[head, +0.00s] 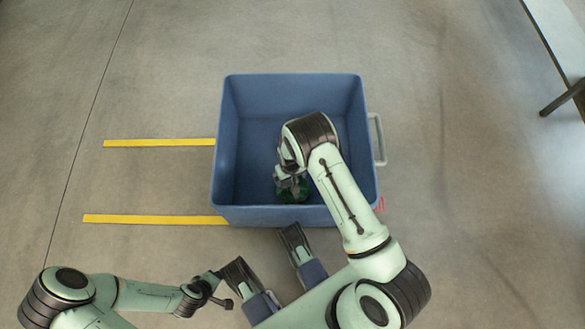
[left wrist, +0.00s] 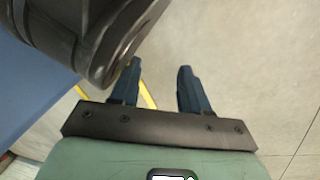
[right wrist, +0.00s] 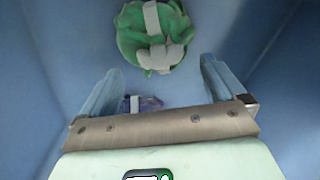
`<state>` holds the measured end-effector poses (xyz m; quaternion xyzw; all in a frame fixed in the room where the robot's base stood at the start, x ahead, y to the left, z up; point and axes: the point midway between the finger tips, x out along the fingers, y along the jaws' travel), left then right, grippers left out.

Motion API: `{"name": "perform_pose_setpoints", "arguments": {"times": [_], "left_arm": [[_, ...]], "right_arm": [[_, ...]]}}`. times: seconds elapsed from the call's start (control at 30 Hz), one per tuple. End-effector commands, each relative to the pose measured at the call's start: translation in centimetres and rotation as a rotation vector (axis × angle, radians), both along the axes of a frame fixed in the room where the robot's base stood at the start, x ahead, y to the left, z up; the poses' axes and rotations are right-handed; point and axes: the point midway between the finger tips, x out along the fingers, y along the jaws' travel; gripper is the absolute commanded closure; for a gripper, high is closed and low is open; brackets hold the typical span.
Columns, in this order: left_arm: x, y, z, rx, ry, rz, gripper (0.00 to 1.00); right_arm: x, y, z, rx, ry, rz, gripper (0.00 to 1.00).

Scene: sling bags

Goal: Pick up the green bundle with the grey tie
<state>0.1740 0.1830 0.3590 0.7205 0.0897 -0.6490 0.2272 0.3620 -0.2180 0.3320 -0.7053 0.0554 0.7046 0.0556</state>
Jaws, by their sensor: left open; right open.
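The green bundle (right wrist: 140,45) with its grey tie (right wrist: 152,20) lies at the bottom of the blue bin (head: 225,150), at the top of the right wrist view. In the head view part of the green bundle (head: 293,194) shows below my right gripper (head: 289,180), which reaches down into the bin. In the right wrist view my right gripper (right wrist: 160,70) is open, its fingers apart, with the bundle beyond the fingertips and not between them. My left gripper (left wrist: 156,73) is open and empty, outside the bin over the floor.
A purple item with a grey tie (right wrist: 145,103) shows low between my right fingers. The bin walls rise close around the right gripper. A pale handle (head: 378,139) is on the bin's right side. Yellow floor strips (head: 160,143) lie left of the bin. Open floor surrounds it.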

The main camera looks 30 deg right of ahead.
Motion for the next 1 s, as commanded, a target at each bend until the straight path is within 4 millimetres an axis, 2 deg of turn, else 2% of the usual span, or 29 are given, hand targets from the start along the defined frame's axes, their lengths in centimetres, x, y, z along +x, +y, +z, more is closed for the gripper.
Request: {"name": "perform_pose_setpoints", "arguments": {"times": [0.2,0.3,0.53,0.57,0.6,0.83,1.0], "left_arm": [[-2.6,0.4,-2.3,-0.005,0.089,0.008,0.54],[-3.6,0.5,-2.9,-0.007,0.121,0.010,0.54],[-3.8,0.5,-2.8,-0.007,0.126,0.010,0.54],[-3.8,0.5,-2.8,-0.007,0.126,0.010,0.54],[-3.8,0.5,-2.8,-0.007,0.125,0.011,0.54],[-3.7,0.5,-2.8,-0.007,0.124,0.010,0.54],[-3.7,0.5,-2.8,-0.007,0.124,0.010,0.54]], "right_arm": [[0.1,-0.3,-3.4,-0.001,0.003,-0.001,0.04],[0.1,-0.3,-4.5,-0.001,0.001,0.000,0.04],[0.1,-0.3,-4.6,0.000,0.000,0.000,0.04],[0.1,-0.3,-4.6,0.000,0.000,0.000,0.10],[0.1,-0.3,-4.6,0.000,0.000,0.000,0.23],[0.1,-0.3,-4.6,0.000,0.001,0.000,0.98],[0.2,-0.3,-4.5,0.000,-0.001,0.000,1.00]]}}
